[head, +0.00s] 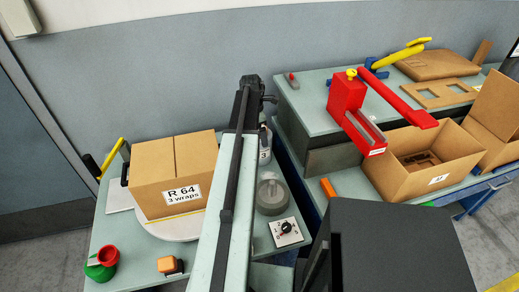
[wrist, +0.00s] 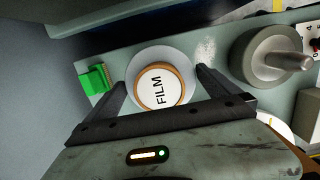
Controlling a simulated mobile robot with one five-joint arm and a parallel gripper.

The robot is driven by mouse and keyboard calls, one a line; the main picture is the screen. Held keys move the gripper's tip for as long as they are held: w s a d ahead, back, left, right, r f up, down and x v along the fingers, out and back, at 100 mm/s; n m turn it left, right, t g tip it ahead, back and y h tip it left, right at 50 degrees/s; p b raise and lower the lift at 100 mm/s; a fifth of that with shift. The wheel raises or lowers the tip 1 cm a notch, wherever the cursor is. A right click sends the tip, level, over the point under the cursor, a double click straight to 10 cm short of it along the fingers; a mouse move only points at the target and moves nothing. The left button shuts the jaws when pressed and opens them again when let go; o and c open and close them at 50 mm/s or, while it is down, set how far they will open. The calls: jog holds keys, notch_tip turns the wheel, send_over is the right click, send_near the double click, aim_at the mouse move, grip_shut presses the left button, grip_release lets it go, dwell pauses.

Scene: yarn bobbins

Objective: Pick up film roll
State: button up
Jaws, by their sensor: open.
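The film roll (wrist: 160,88) shows in the wrist view as an upright roll seen from its end, with a white face marked FILM, a brown ring and a pale outer rim. My gripper (wrist: 162,77) is open, with one dark finger on each side of the roll. The fingers look apart from its face; I cannot tell how far above it they are. In the head view my arm covers much of this spot. A pale cylinder with a label (head: 265,154) partly shows beside the arm; I cannot tell whether it is the roll.
A grey cylinder with a knob (wrist: 272,55) stands right of the roll, also in the head view (head: 271,195). A green block (wrist: 95,78) lies to its left. A carton marked R 64 (head: 172,172) is left of my arm. A red lever tool (head: 347,100) stands at right.

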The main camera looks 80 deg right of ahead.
jog(key=f+b, duration=0.1)
jog(key=f, duration=0.2)
jog(key=shift+s+d+b, duration=0.1)
jog(key=shift+s+b, duration=0.1)
jog(key=shift+b, duration=0.2)
jog(key=shift+c, duration=0.7)
jog(key=c, duration=1.6)
notch_tip(320, 180, up, 10)
jog(key=p, duration=1)
